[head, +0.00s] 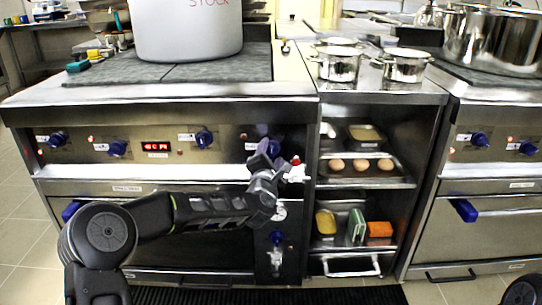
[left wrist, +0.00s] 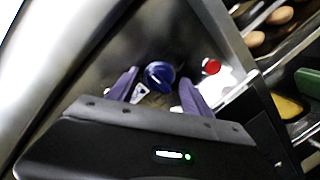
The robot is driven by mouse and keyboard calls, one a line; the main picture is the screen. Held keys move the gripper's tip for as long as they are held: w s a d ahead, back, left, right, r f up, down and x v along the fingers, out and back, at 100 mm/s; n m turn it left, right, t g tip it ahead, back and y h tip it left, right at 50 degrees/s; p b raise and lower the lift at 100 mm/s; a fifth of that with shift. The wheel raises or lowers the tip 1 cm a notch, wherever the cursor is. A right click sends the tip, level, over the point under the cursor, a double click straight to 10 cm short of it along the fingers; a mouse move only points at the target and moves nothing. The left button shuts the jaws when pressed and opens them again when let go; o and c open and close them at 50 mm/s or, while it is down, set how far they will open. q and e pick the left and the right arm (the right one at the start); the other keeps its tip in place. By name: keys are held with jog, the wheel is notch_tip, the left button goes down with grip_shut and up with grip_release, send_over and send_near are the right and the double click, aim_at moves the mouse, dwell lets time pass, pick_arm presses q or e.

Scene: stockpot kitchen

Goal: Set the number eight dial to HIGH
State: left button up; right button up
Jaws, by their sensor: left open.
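A row of blue dials runs along the front panel of the stove. The dial at the panel's right end (head: 273,148) is partly covered by my left gripper (head: 266,156). In the left wrist view this blue dial (left wrist: 160,75) sits between the two purple fingers of the gripper (left wrist: 158,84). The fingers are open, one on each side of it; I cannot tell whether they touch it. A small white label lies beside the dial, too small to read. No number eight is legible, and the dial's setting cannot be read. My right gripper is not in view.
A red button (left wrist: 211,67) is right of the dial. Other dials (head: 203,138) are further left, and a lower one (head: 277,238) is below my arm. A large stockpot (head: 187,30) stands on the stove top. Open shelves (head: 365,183) with food are to the right.

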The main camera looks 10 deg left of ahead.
pick_arm(q)
jog(key=shift+c, duration=0.4)
grip_shut()
